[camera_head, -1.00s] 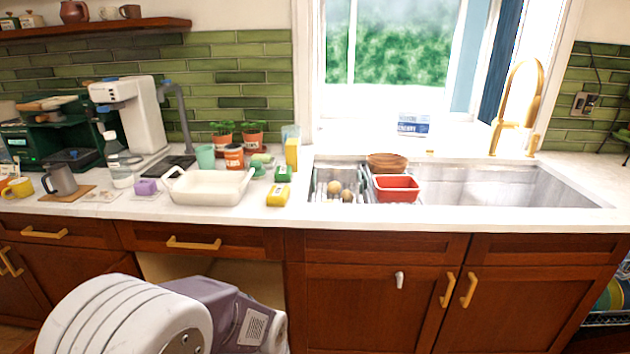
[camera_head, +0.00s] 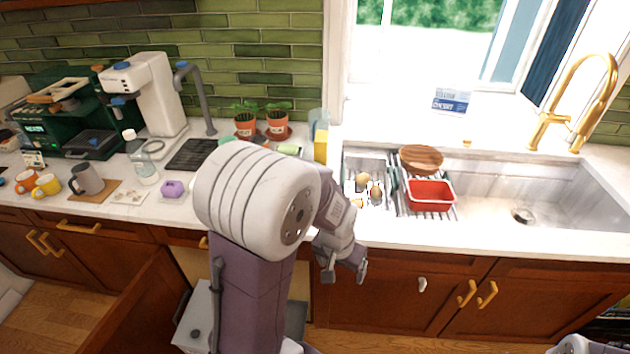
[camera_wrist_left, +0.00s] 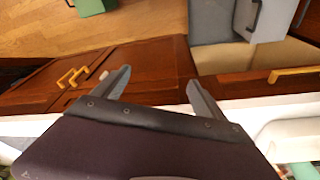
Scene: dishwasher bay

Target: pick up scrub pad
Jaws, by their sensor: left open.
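I cannot make out the scrub pad for certain. A small green item (camera_head: 290,149) shows on the counter just above my left arm; it may or may not be the pad. My arm covers the counter below it. My left gripper (camera_head: 345,268) is open and empty, in front of the counter's front edge, left of the sink. In the left wrist view the open fingers (camera_wrist_left: 157,80) have nothing between them, with the wooden cabinet fronts and floor behind them. My right gripper does not show.
A red tub (camera_head: 431,195) and a wooden bowl (camera_head: 421,159) sit on the rack in the sink (camera_head: 560,190). Potted plants (camera_head: 246,124) stand at the back. A purple item (camera_head: 172,189) and a grey mug (camera_head: 87,180) are at the left. A cabinet door (camera_head: 140,310) stands open.

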